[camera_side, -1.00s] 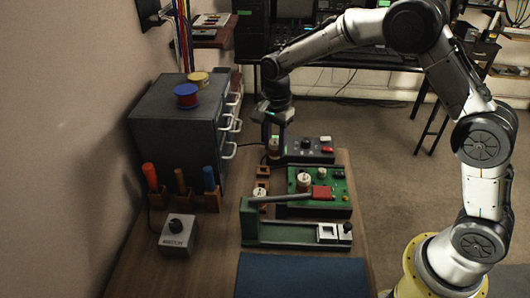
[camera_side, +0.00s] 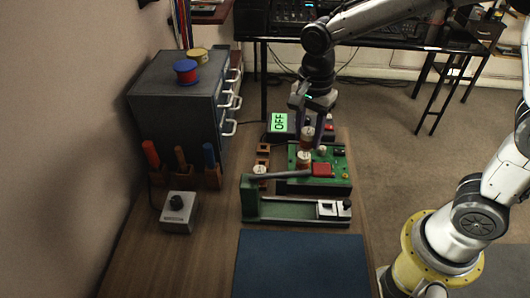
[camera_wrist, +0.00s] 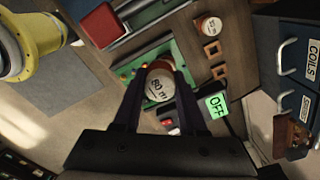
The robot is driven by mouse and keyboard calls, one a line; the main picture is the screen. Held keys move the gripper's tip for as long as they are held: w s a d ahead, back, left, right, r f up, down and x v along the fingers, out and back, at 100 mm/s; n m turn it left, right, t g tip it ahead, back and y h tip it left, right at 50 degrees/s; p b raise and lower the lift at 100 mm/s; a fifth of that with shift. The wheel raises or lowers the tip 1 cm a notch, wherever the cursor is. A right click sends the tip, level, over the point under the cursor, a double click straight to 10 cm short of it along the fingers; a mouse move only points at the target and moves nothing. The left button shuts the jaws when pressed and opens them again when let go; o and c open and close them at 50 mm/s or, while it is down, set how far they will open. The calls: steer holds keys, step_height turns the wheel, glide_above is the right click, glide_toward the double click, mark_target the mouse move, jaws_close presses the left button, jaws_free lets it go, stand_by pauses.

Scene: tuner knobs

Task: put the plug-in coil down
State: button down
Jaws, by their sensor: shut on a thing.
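My gripper (camera_side: 308,132) is shut on a plug-in coil (camera_side: 307,134), a brown cylinder with a pale top. In the wrist view its top reads "80 m" (camera_wrist: 160,85), and it sits between the two dark fingers (camera_wrist: 158,87). In the side view the coil appears at the back of the green board (camera_side: 340,184); I cannot tell whether it touches anything below. A second coil (camera_side: 304,158) stands on the board, just in front of it in the side view. A third coil (camera_side: 259,170) stands left of the board, beside small wooden holders (camera_side: 263,150).
A box behind the board carries a green display reading "OFF" (camera_side: 279,123). A green lever device (camera_side: 285,206) stands in front of the board. A drawer cabinet (camera_side: 175,105), tool rack (camera_side: 212,176) and grey knob box (camera_side: 178,212) stand left. A blue mat (camera_side: 300,265) lies clear in front.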

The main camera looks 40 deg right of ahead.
steer(key=w+f, duration=0.2)
steer(key=w, duration=0.2)
steer(key=w+a+f, duration=0.1)
steer(key=w+f, duration=0.2)
steer(key=w+a+f, duration=0.1)
steer(key=w+f, duration=0.2)
steer(key=w, duration=0.1)
steer(key=shift+w+a+f, duration=0.1)
steer(key=shift+w+a, duration=0.15)
steer(key=shift+w, duration=0.05)
steer(key=shift+w+a+f, duration=0.1)
steer(key=shift+w+f, duration=0.1)
steer(key=shift+f, duration=0.55)
steer(key=shift+w+f, duration=0.15)
steer(key=shift+f, duration=0.55)
steer(key=shift+w+a+f, duration=0.1)
steer(key=shift+w+f, duration=0.1)
steer(key=shift+f, duration=0.55)
steer(key=shift+f, duration=0.55)
steer(key=shift+c, duration=2.3)
jaws_free()
